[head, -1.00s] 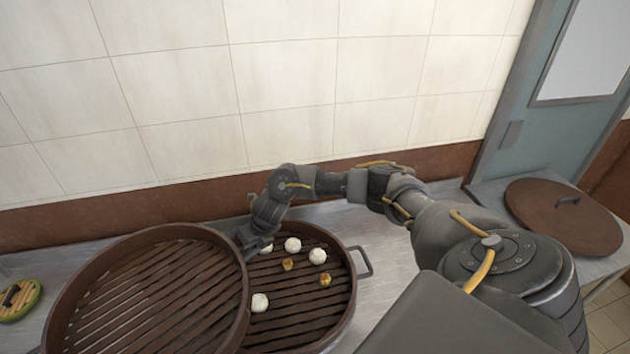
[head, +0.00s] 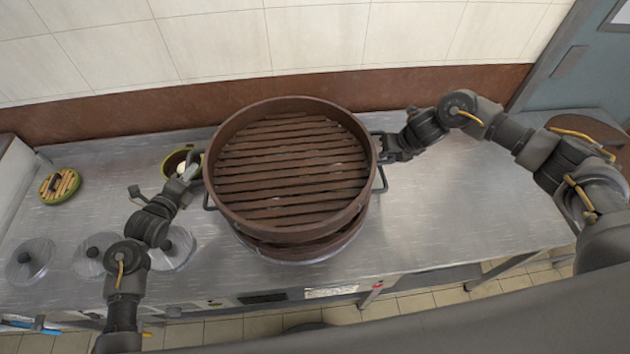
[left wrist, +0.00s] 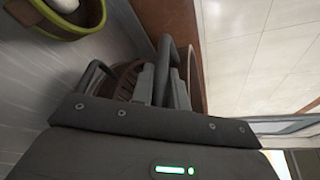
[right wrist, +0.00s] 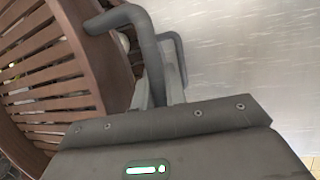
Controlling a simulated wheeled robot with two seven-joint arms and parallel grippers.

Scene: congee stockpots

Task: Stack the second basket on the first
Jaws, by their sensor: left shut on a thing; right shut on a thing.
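The second basket (head: 290,165), a round brown slatted steamer with an empty slatted floor, is directly over the first basket (head: 300,252). Only the front of the first basket shows; its buns are mostly hidden. Whether the baskets touch or a small gap stays between them I cannot tell. My left gripper (head: 193,172) is shut on the second basket's left handle, which also shows in the left wrist view (left wrist: 165,65). My right gripper (head: 388,146) is shut on its right handle, seen in the right wrist view (right wrist: 150,55). A white bun (right wrist: 123,42) shows below the second basket.
A small green-rimmed bowl (head: 172,165) with a white item stands close to my left gripper. A round green-edged lid (head: 60,186) and clear lids (head: 30,259) sit at the left. A tiled wall (head: 330,40) is behind. The steel counter (head: 450,220) is clear at right.

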